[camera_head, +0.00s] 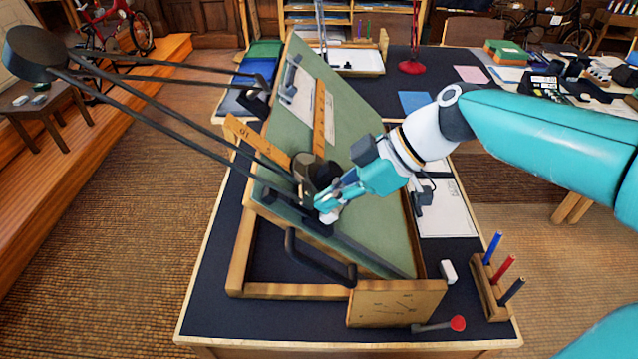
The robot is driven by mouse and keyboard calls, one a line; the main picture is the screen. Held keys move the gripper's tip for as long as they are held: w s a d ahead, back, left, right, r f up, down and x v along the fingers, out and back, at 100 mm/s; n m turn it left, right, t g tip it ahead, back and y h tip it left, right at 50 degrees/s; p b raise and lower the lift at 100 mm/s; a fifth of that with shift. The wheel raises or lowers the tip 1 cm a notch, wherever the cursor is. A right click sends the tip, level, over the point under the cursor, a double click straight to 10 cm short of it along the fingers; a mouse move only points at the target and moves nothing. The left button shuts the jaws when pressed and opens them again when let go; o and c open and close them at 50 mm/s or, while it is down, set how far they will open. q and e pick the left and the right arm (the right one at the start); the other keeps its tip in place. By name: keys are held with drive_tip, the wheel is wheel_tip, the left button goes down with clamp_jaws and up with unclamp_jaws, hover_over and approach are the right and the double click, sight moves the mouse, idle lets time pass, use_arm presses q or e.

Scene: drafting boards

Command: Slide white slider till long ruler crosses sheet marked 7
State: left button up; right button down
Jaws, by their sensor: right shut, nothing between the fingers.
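A green drafting board (375,225) stands tilted on the dark table. A drafting head (308,167) with dark arms carries two wooden rulers. One ruler (319,115) runs up the board and overlaps the right part of a pale sheet (295,92); no number is readable on the sheet. The other ruler (250,140) sticks out past the board's left edge. My right gripper (325,207) is shut and empty, close beside the head at the board's lower left. A small white piece shows at its fingertips; I cannot tell whether it is the slider. My left gripper is out of view.
A wooden rack (492,285) with coloured markers, a white block (448,272) and a red-ended tool (457,323) lie at the table's front right. A counterweight (33,53) hangs out far left. Another sheet (455,215) lies right of the board.

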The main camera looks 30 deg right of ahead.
drive_tip(key=shift+a+f, duration=0.1)
drive_tip(key=shift+f, duration=0.05)
drive_tip(key=shift+w+a+f+b, duration=0.25)
drive_tip(key=shift+a+f+b, duration=0.1)
drive_tip(key=shift+b, duration=0.3)
drive_tip(key=shift+f, duration=0.1)
drive_tip(key=shift+s+d+f+b, duration=0.15)
drive_tip(key=shift+d+f+b, duration=0.15)
drive_tip(key=shift+f+b, duration=0.4)
drive_tip(key=shift+s+d+f+b, duration=0.45)
drive_tip(key=shift+d+f+b, duration=0.3)
drive_tip(key=shift+b, duration=0.45)
drive_tip(key=shift+s+d+f+b, duration=0.4)
drive_tip(key=shift+d+f+b, duration=0.3)
drive_tip(key=shift+b, duration=0.45)
drive_tip(key=shift+s+d+f+b, duration=0.45)
drive_tip(key=shift+d+f+b, duration=0.3)
drive_tip(key=shift+b, duration=0.45)
drive_tip(key=shift+s+d+f+b, duration=0.45)
drive_tip(key=shift+d+f+b, duration=0.3)
drive_tip(key=shift+b, duration=0.4)
drive_tip(key=shift+s+d+f+b, duration=0.4)
drive_tip(key=shift+d+f+b, duration=0.2)
drive_tip(key=shift+f+b, duration=0.4)
drive_tip(key=shift+s+d+f+b, duration=0.45)
drive_tip(key=shift+d+f+b, duration=0.25)
drive_tip(key=shift+b, duration=0.55)
drive_tip(key=shift+s+d+f+b, duration=0.4)
drive_tip(key=shift+d+f+b, duration=0.3)
drive_tip(key=shift+b, duration=0.3)
